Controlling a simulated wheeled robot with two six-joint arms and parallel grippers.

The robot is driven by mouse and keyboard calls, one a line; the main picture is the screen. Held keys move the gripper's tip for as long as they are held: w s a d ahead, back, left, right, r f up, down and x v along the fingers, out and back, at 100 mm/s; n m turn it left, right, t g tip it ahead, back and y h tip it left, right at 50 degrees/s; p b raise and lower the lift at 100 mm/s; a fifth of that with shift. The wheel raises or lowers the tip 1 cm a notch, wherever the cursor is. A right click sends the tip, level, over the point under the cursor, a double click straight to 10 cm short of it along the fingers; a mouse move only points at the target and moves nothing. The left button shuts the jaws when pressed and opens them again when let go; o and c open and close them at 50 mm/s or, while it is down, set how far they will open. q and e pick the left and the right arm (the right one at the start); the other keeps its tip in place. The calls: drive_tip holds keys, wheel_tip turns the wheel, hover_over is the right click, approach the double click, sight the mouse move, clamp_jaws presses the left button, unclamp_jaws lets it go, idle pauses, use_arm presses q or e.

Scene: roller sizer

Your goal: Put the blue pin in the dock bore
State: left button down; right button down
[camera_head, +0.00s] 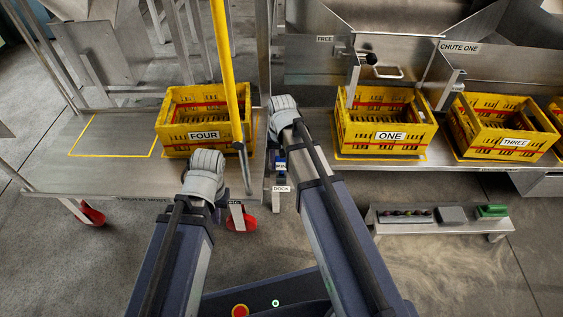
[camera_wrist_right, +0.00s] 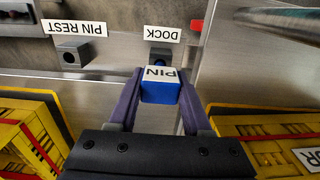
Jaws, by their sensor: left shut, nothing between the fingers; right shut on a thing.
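The blue pin (camera_wrist_right: 159,92), with a white face marked PIN, is between the fingers of my right gripper (camera_wrist_right: 158,84), which is shut on it. The dock (camera_wrist_right: 158,57) is a small grey block with a dark round bore, just beyond the pin in the right wrist view, under the DOCK label. The pin appears outside the bore; the exact gap cannot be told. My left gripper (camera_head: 202,178) is shut and empty in front of crate FOUR, its fingers mostly hidden by the wrist.
A pin rest block (camera_wrist_right: 72,55) with an empty-looking hole stands left of the dock in the wrist view. Yellow crates FOUR (camera_head: 204,151), ONE (camera_head: 388,148) and THREE (camera_head: 512,155) stand nearby. A yellow post (camera_head: 228,70) rises left of my right wrist.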

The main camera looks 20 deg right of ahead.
sight(282, 169)
drive_tip(key=shift+f+b, duration=1.7)
drive_tip(key=shift+f, duration=0.05)
drive_tip(key=shift+c, duration=1.3)
unclamp_jaws()
drive_tip(key=shift+r, duration=0.1)
wheel_tip(282, 169, up, 8)
drive_tip(key=p, duration=0.8)
drive_tip(key=shift+f, duration=0.2)
